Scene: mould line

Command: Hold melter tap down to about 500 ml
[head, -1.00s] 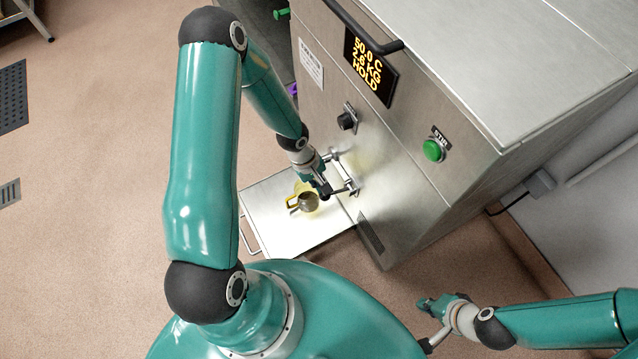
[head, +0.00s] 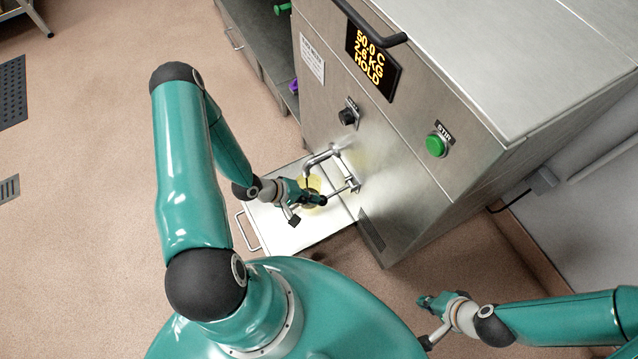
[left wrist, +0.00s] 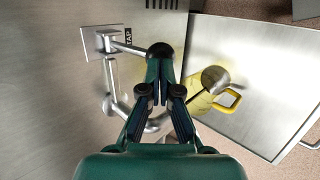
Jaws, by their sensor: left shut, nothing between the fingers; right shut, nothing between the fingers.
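The melter's tap has a steel spout (head: 322,156) and a lever (head: 338,189) on its front panel. In the left wrist view the lever (left wrist: 128,48) ends in a black knob (left wrist: 160,50). My left gripper (head: 322,199) is shut, with its fingertips (left wrist: 158,62) at the knob; contact is unclear. A yellow-handled jug (left wrist: 229,99) stands on the steel shelf (head: 283,235) under the tap, mostly hidden in the head view. A round grey metallic thing (left wrist: 215,79) shows over it. The fill level and any flow cannot be made out. My right gripper (head: 429,303) is shut, away from the melter.
The melter's display (head: 371,64) reads 50.0 C, about 2.6 KG and HOLD. A black dial (head: 348,116) and a green button (head: 436,145) sit on the panel above the tap. A grey bench (head: 258,60) stands behind at left.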

